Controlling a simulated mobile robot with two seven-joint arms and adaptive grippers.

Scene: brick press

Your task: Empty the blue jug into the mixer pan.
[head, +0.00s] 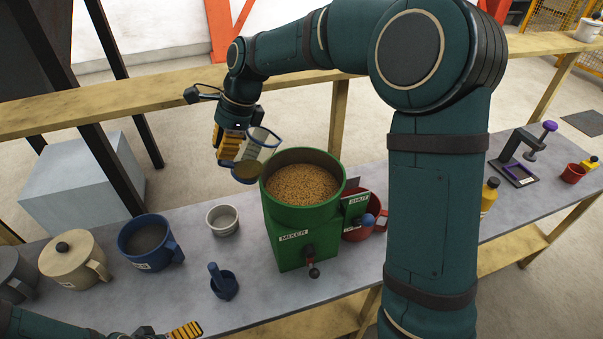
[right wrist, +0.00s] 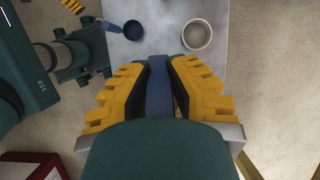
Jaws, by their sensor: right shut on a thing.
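My right gripper (head: 226,147) is shut on the blue handle (right wrist: 160,88) of a clear jug with blue edges (head: 262,140). The jug is tilted in the air at the back left of the mixer. Brown matter shows at its lower end; I cannot tell whether any is leaving it. The green mixer pan (head: 304,155) holds a tan, grainy mass. A solid blue jug (head: 170,249) with grey contents stands upright on the table at left. My left gripper (head: 184,330) is low at the bottom edge, partly cut off; its yellow fingers look apart in the right wrist view (right wrist: 57,16).
A beige lidded jug (head: 75,270) stands left of the solid blue jug. A white cup (head: 223,220) and a small blue scoop (head: 224,287) stand left of the mixer. A red bucket (head: 370,229) is beside the mixer. My right arm blocks part of the table.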

